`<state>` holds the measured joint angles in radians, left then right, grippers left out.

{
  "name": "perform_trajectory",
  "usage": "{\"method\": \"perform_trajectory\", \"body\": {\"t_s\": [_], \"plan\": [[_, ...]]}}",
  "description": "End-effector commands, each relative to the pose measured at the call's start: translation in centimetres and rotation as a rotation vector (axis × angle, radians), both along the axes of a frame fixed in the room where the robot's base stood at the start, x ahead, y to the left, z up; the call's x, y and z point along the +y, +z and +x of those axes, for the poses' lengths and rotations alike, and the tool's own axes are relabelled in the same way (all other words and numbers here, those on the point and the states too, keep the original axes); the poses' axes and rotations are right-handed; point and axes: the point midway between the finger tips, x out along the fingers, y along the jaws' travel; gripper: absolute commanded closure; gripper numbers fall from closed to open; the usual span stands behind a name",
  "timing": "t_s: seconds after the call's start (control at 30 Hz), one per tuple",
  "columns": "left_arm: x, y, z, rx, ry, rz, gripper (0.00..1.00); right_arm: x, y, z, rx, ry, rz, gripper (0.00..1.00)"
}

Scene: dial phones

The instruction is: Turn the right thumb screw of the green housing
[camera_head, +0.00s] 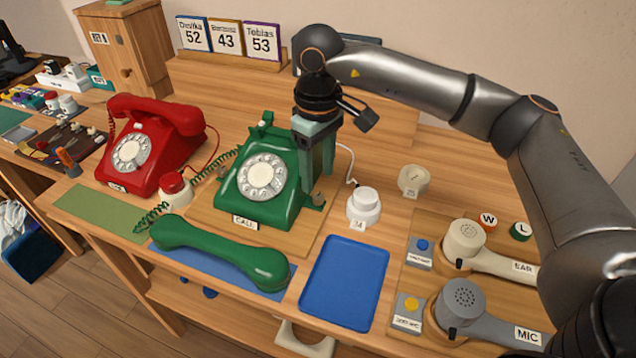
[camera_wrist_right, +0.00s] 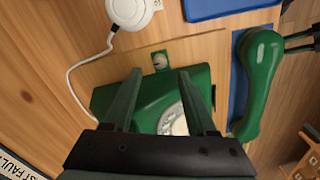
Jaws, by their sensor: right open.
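The green housing (camera_head: 283,208) is the body of a green dial phone on a wooden board. It also shows in the right wrist view (camera_wrist_right: 105,100). Its right thumb screw (camera_head: 318,198) is a small grey-brown knob low on its right side. In the right wrist view the screw (camera_wrist_right: 160,62) lies just beyond the fingertips, between their lines. My right gripper (camera_head: 318,176) points down beside the housing's right side, open and empty. Its two fingers (camera_wrist_right: 160,76) are apart and partly cover the housing in the wrist view. My left gripper is not in view.
A white round device (camera_head: 364,207) with a cable stands right of the housing. The green handset (camera_head: 220,252) lies in front, a blue tray (camera_head: 343,283) front right. A red phone (camera_head: 150,150) stands left. Ear and mic parts (camera_head: 463,240) occupy the right board.

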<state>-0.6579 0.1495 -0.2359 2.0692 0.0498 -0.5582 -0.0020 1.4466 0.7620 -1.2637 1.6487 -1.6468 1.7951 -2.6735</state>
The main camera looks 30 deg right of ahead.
Motion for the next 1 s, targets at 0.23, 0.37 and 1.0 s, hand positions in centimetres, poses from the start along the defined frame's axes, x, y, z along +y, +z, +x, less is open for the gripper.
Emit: {"method": "perform_trajectory", "body": {"t_s": [0.23,0.37,1.0], "plan": [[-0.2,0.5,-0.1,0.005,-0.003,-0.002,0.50,0.1,5.3,0.0,-0.003,0.000,0.000,0.43],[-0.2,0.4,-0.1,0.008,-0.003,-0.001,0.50,0.0,6.8,0.0,-0.001,0.000,0.000,0.43],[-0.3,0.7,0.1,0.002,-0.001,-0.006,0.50,0.0,7.5,0.0,0.001,0.000,-0.001,0.43]]}}
